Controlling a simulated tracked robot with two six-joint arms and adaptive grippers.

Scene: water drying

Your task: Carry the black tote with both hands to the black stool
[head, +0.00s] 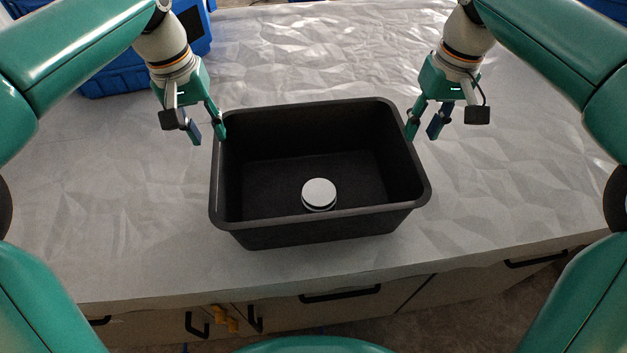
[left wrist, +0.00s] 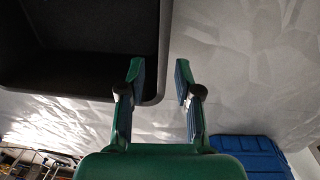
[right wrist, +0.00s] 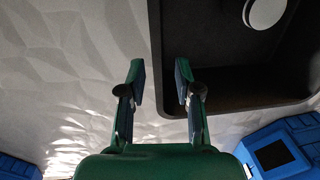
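The black tote (head: 320,228) stands upright on the pale, crumpled-looking covered worktop, open side up. A white round-topped object (head: 319,193) is inside it. My left gripper (head: 207,138) is open at the tote's left rim. In the left wrist view the tote's wall (left wrist: 165,45) lies between the spread fingers, with one finger on the inner side. My right gripper (head: 422,136) is open at the right rim. In the right wrist view the wall (right wrist: 154,40) lies between its fingers. Neither gripper is closed on the rim. The black stool is not in view.
A blue case (head: 110,72) is at the back left of the worktop (head: 110,215). The front edge has drawers and cabinet doors with black handles (head: 340,294) below. The worktop is clear on both sides of the tote.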

